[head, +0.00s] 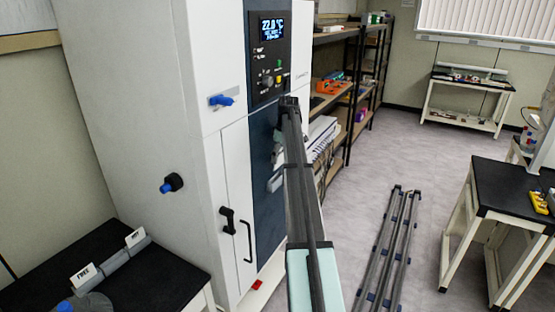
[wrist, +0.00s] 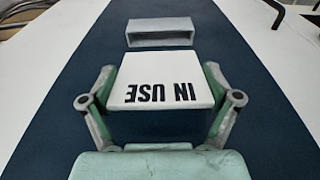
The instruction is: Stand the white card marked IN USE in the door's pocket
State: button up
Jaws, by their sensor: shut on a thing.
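The white card marked IN USE (wrist: 160,75) is between my gripper's two fingers (wrist: 160,100) in the wrist view, its lettering upside down there. My gripper is shut on it. The grey door pocket (wrist: 160,32) is just beyond the card's far edge, with a narrow strip of dark door showing between them in the picture. The pocket looks empty. In the head view the pocket (head: 275,183) is on the dark blue door panel, just below my gripper (head: 278,146). The card is largely hidden there by my arm.
A black-topped table (head: 160,272) at lower left bears a grey holder with a FREE card (head: 84,276) and another white card (head: 135,238). A rail frame (head: 390,240) lies on the floor.

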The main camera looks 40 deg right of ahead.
aim_at(279, 164)
jog(key=shift+f, duration=0.15)
jog(key=shift+w+a+f+b, duration=0.1)
jog(key=shift+f+b, duration=0.3)
jog(key=shift+f, duration=0.5)
jog(key=shift+w+a+f+b, duration=0.1)
jog(key=shift+f+b, duration=0.3)
jog(key=shift+f, duration=0.45)
jog(key=shift+f, duration=0.25)
jog(key=shift+w+f, duration=0.1)
jog(key=shift+f, duration=0.1)
jog(key=shift+w+a+f, duration=0.1)
jog(key=shift+a+f, duration=0.05)
jog(key=shift+f, duration=0.15)
